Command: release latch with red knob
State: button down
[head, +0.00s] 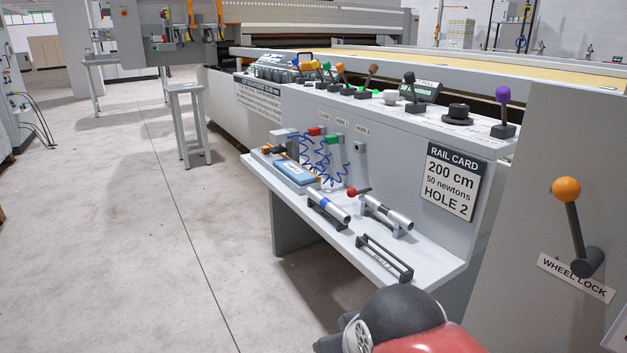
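A small red knob (352,191) shows on the grey shelf of the machine, at the middle of the head view. It sits at the left end of a short lever beside a silver cylinder (386,214) in dark brackets. The lever appears to join the upper end of that cylinder's mount; the latch itself is too small to make out. My gripper is not in view. A dark and red rounded part at the bottom edge looks like my arm.
A dark slotted rail (384,257) lies nearer on the shelf (335,240). Blue coiled hoses and a blue box (296,172) are behind. An orange-knobbed wheel lock lever (567,190) stands right.

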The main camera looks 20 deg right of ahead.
aim_at(351, 192)
jog(key=i+j, duration=0.35)
jog(key=i, duration=0.15)
jog(key=i+j, duration=0.35)
jog(key=i, duration=0.2)
jog(key=z, duration=1.85)
